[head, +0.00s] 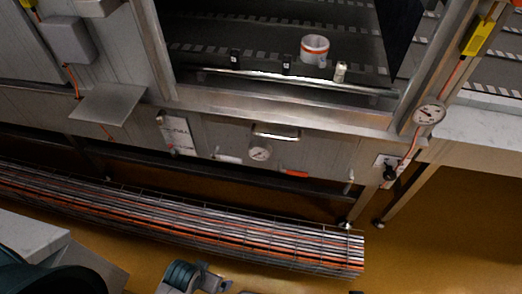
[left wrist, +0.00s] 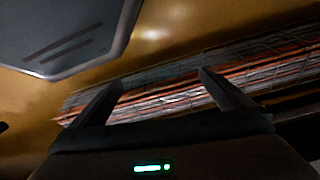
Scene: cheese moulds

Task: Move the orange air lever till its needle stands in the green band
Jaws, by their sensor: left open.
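The orange lever (head: 295,173) is a short red-orange handle low on the grey machine front, lying roughly level. A round white gauge (head: 258,152) sits up and left of it; its needle and any green band are too small to read. A second round gauge (head: 429,114) is on the right post. My left gripper (left wrist: 161,78) is open and empty in the left wrist view, its two dark fingers apart in front of the tube bundle. The lever does not show in that view. My right gripper is not in view.
A long bundle of grey and orange tubes (head: 200,214) runs low in front of the machine, below the lever. A metal shelf plate (head: 108,103) juts out at left. A white cup with an orange band (head: 315,49) stands inside the opening. Brown floor (head: 440,240) is clear at right.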

